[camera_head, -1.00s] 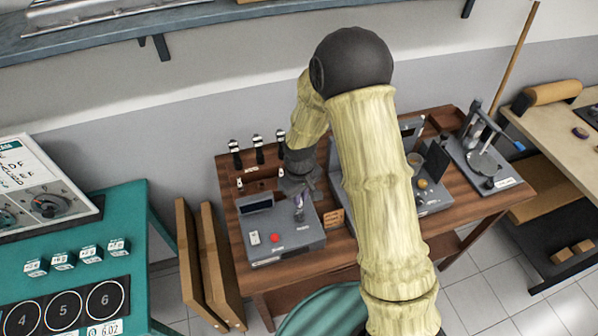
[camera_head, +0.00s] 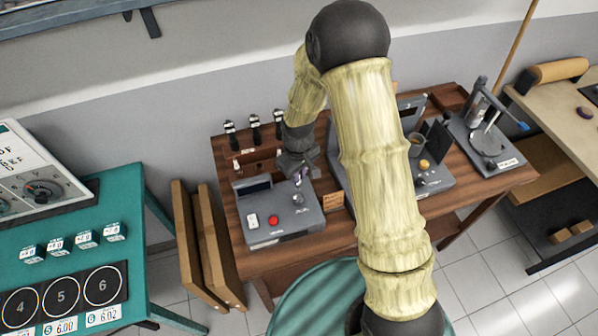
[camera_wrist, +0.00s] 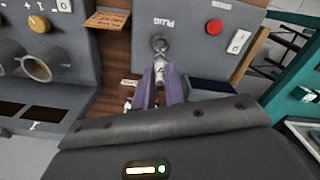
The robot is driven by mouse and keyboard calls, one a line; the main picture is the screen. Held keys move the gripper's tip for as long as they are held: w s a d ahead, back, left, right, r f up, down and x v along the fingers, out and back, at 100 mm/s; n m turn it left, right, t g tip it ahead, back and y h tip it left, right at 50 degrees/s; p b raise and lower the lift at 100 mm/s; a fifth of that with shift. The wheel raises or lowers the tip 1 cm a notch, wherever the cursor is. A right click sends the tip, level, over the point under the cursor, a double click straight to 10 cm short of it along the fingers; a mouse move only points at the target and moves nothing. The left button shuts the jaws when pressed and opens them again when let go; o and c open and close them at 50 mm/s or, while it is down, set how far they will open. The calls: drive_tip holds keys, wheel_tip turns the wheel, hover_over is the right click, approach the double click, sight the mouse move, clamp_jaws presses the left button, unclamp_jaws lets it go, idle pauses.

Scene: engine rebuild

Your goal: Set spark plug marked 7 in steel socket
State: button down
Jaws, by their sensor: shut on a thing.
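My gripper (camera_wrist: 160,92) has two purple fingers, shut on a small white and metal spark plug (camera_wrist: 160,70). The plug's far end points at the round steel socket (camera_wrist: 160,45) on the grey tester box marked PLUG. In the wrist view the plug's end overlaps the near side of the socket; I cannot tell whether it touches or has entered. No number is readable on the plug. In the head view my gripper (camera_head: 304,182) is over the back right of the tester box (camera_head: 262,236), close by the socket (camera_head: 298,199).
The box has a red button (camera_head: 273,220), a white switch (camera_head: 253,221) and a dark display (camera_head: 252,186). Several dark-topped plugs (camera_head: 255,128) stand behind it on the wooden bench. A small wooden sign (camera_head: 333,201) and another grey unit (camera_head: 434,181) are to the right.

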sight(299, 185)
wheel_tip(299, 185, down, 2)
drive_tip(key=shift+s+a+f+b, duration=0.1)
drive_tip(key=shift+s+f+b, duration=0.1)
drive_tip(key=shift+b, duration=0.45)
drive_tip(key=shift+w+f, duration=0.1)
drive_tip(key=shift+f, duration=0.1)
drive_tip(key=shift+f+b, duration=0.8)
drive_tip(key=shift+f, duration=0.05)
idle(1.3)
drive_tip(key=shift+f, duration=0.1)
idle(0.4)
drive_tip(key=shift+f+b, duration=0.3)
drive_tip(key=shift+b, duration=0.1)
idle(0.6)
